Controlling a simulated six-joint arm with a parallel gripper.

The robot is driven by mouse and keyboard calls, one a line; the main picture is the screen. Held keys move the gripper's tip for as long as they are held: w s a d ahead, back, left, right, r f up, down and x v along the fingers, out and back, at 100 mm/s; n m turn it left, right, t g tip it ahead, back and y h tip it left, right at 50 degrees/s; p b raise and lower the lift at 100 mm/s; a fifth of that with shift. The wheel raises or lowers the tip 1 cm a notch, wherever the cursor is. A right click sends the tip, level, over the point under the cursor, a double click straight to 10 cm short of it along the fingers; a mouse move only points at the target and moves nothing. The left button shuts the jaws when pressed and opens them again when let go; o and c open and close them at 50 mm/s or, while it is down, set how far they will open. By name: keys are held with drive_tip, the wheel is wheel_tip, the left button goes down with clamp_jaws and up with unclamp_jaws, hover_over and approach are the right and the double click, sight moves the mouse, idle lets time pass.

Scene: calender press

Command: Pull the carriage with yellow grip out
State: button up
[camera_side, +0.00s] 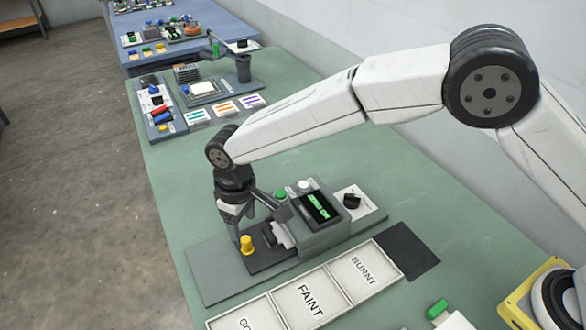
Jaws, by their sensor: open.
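The press (335,235) is a grey box with a lit green display, standing on a grey base plate on the green bench. Its dark carriage (272,263) lies at the left side of the press, low on the base plate. The upright yellow grip (247,245) stands on the carriage's outer end. My gripper (258,228) points down over the carriage, close to the yellow grip, with its fingers spread. One finger is just left of and behind the grip. I cannot tell whether it touches. The carriage's inner part is partly hidden by the gripper and press.
A green button (281,194) and a white button (304,185) sit on the press top. A black knob (352,200) is to its right. Labelled trays, including FAINT (335,308) and BURNT (345,286), lie in front. The base plate's left end is bare.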

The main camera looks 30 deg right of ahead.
sight(246, 239)
drive_tip(key=shift+f, duration=3.75)
clamp_jaws()
